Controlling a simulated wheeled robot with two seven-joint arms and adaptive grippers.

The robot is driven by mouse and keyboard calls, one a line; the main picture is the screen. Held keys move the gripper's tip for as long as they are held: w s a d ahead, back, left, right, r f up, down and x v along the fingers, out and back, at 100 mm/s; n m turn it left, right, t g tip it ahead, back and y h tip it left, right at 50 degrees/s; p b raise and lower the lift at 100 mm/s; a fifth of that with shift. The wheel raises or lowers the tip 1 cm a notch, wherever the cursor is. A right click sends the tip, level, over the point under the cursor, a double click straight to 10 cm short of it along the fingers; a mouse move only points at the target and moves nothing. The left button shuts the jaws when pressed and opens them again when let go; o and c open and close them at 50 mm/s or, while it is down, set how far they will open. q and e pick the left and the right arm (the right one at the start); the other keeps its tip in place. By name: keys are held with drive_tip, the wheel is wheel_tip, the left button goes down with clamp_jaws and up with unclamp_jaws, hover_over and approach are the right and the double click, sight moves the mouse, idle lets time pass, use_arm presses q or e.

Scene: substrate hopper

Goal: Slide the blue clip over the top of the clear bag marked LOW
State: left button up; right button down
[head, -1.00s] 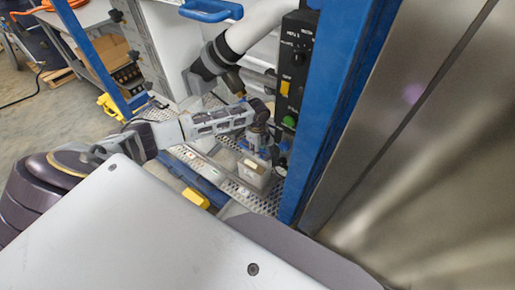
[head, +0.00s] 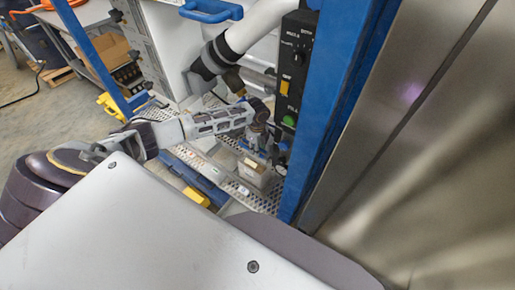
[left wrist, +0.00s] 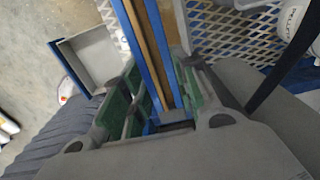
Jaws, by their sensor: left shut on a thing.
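My left gripper (head: 259,142) is low beside the control box, above the perforated shelf. It is shut on a blue part, which I take to be the blue clip; in the left wrist view a blue-edged strip with a tan middle (left wrist: 150,50) runs between the green-padded fingers (left wrist: 162,100). The fingers hide part of it. Just below the gripper in the head view stands a small pale box-like thing (head: 253,174) with a tan top. No clear bag or LOW mark can be made out. My right gripper is not in view.
The control box (head: 293,75) and blue upright (head: 325,105) stand close on the right. A thick white tube with a dark bend (head: 262,25) hangs above. A yellow block (head: 196,196) lies near the shelf's front edge. The wrist view shows mesh (left wrist: 222,32) and an open grey box (left wrist: 93,55).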

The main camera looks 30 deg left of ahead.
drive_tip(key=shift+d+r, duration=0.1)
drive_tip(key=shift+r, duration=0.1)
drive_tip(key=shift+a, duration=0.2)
use_arm(q)
drive_tip(key=o, duration=1)
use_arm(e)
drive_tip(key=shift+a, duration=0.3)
use_arm(q)
drive_tip(key=shift+o, duration=0.2)
drive_tip(key=o, duration=0.5)
drive_tip(key=shift+c, duration=0.2)
drive_tip(key=shift+o, duration=0.5)
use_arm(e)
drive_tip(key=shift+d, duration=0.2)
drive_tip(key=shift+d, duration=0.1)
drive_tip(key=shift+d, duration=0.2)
